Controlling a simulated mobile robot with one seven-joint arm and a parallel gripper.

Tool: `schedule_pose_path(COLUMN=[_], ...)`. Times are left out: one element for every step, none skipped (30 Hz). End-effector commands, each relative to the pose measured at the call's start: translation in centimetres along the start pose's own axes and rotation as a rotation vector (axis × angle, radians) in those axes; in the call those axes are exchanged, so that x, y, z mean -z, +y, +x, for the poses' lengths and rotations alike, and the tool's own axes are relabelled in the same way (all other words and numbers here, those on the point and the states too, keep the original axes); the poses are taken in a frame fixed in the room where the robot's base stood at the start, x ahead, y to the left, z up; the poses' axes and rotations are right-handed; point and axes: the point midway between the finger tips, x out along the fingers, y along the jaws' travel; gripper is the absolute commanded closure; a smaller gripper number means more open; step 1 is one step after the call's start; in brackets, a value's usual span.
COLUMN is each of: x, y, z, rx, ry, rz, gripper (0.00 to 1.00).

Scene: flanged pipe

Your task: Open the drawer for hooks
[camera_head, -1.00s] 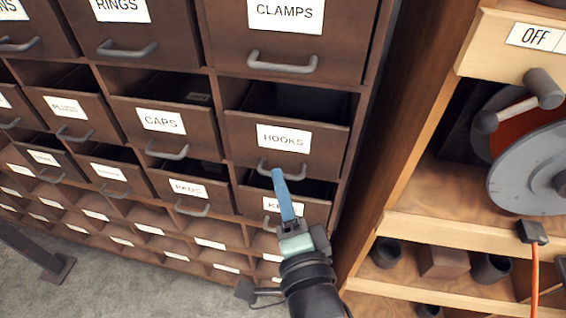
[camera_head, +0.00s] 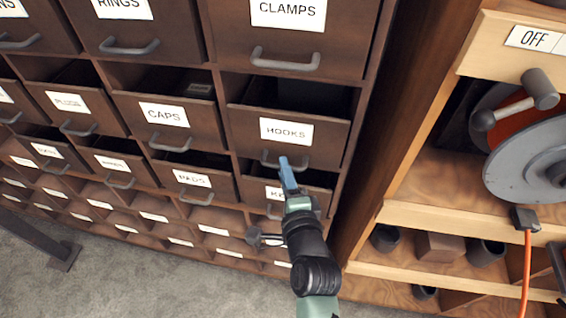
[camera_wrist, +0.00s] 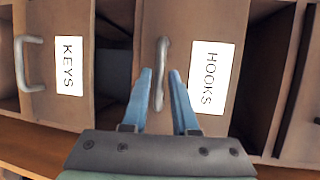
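The hooks drawer (camera_head: 246,135) is a brown drawer with a white HOOKS label (camera_head: 286,131) in the right column of the cabinet. It stands partly out, with its dark inside showing above the front. Its grey bar handle (camera_wrist: 162,52) shows in the wrist view left of the sideways label. My gripper (camera_wrist: 161,74) has two blue fingers, apart, with the handle lying between them in the picture and a gap on each side. I cannot tell how deep the fingers reach past the bar. In the head view my gripper (camera_head: 286,161) is at this handle and hides part of it.
The keys drawer (camera_head: 258,188) is directly below, partly out, and the clamps drawer (camera_head: 226,45) is above, shut. The caps drawer (camera_head: 165,115) is to the left, also partly out. A wooden bench (camera_head: 420,213) with a grey disc (camera_head: 530,165) stands close on the right.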

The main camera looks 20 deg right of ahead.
Motion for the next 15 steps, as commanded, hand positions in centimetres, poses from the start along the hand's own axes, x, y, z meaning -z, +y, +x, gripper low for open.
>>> schedule_pose_path(x=[0.0,0.0,0.0,0.0,0.0,0.0,0.0,0.0,0.0,0.0,0.0,0.0,0.0,0.0,0.0], y=[-0.1,0.0,-0.1,0.0,0.0,0.0,0.0,0.0,0.0,0.0,0.0,0.0,0.0,0.0,0.0], z=[0.7,1.0,1.3,1.5,1.7,1.9,2.0,2.1,2.1,2.2,2.2,2.2,2.2,2.2,2.2], rx=[0.002,0.001,0.001,0.001,0.001,0.001,0.001,0.0,0.0,0.0,0.0,0.0,0.0,0.0,0.0], ry=[0.0,0.0,0.0,0.0,0.0,0.0,0.0,0.0,0.001,0.001,0.001,0.001,0.001,0.001,0.001], rz=[0.0,0.0,0.0,0.0,0.0,0.0,0.0,-0.001,-0.001,-0.001,-0.001,-0.001,-0.001,-0.001,-0.001], gripper=[0.73,0.73,0.73,0.73,0.73,0.73,0.73,0.73,0.73,0.73,0.73,0.73,0.73,0.73,0.73])
